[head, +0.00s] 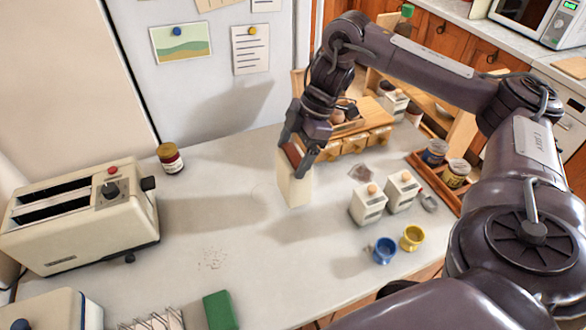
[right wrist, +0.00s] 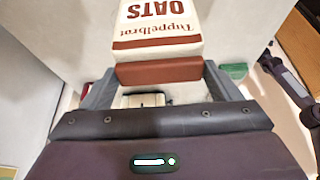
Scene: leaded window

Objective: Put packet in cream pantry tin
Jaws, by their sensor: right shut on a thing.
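The packet (head: 294,186) is cream with a red-brown top and stands upright at the middle of the counter. My right gripper (head: 295,156) points down and is shut on its top. In the right wrist view the packet (right wrist: 158,30) shows the word OATS upside down between the fingers (right wrist: 160,82). I cannot tell whether its base touches the counter. Two cream tins with wooden knobs, a nearer one (head: 368,204) and a farther one (head: 403,191), stand to its right. I cannot tell which is the pantry tin; both look closed. My left gripper is not in view.
A blue mug (head: 383,251) and yellow mug (head: 411,239) are near the front right. A wooden tray (head: 425,173) and drawer unit (head: 352,144) lie behind. The counter left of the packet is mostly clear.

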